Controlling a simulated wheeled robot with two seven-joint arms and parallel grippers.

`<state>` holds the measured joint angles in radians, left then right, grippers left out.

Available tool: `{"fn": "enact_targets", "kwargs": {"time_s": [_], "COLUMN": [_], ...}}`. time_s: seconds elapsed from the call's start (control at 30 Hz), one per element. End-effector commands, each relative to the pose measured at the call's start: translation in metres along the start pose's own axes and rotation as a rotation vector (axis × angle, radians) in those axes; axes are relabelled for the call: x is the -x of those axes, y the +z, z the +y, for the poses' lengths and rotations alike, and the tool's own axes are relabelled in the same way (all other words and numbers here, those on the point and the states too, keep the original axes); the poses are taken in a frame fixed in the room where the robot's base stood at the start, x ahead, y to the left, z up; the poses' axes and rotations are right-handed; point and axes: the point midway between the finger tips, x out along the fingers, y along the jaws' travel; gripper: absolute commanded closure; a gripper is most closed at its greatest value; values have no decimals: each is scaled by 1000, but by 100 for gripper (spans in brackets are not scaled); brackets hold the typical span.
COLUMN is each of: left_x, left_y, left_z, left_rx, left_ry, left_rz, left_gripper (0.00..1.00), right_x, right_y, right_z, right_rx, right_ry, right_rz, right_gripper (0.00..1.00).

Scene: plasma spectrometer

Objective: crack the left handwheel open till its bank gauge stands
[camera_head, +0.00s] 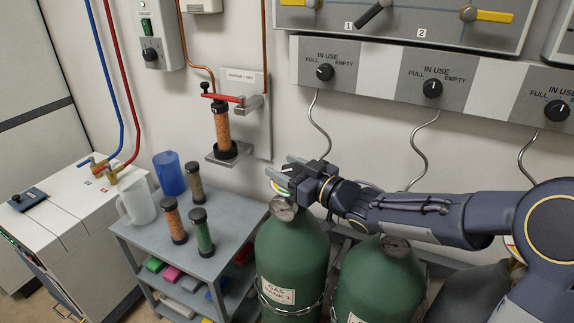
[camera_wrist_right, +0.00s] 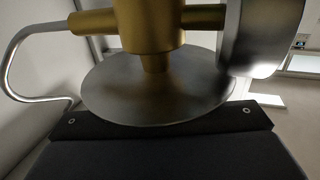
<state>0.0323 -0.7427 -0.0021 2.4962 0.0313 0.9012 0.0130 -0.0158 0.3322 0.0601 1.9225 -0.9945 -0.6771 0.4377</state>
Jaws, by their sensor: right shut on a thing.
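In the right wrist view a flat grey disc, the handwheel (camera_wrist_right: 150,95), sits on a brass valve stem (camera_wrist_right: 150,25) just beyond the dark gripper body. My left gripper is out of view.
A grey cart (camera_head: 225,210) with a jug, cup and capped columns is left. A wall panel (camera_head: 385,80) with IN USE knobs hangs behind, with bent metal tubes below.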

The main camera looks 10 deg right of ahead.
Motion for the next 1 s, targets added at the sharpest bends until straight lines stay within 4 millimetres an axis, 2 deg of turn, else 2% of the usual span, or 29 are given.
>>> {"fn": "enact_targets", "kwargs": {"time_s": [0.27,0.3,0.47,0.77,0.87,1.0], "left_x": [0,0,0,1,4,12], "left_y": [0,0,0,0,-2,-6], "left_z": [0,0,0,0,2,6], "left_rx": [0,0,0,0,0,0], "left_ry": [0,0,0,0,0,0], "left_rz": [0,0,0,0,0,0], "left_gripper": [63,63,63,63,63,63], "right_x": [0,0,0,0,0,0], "right_y": [-1,-1,-1,-3,-12,-40], "right_z": [0,0,0,0,0,0], "right_rx": [-2,-2,-1,0,1,3], "right_ry": [0,0,0,0,-1,0], "right_rz": [4,4,3,3,5,8], "right_gripper": [70,44,25,25,25,25]}}
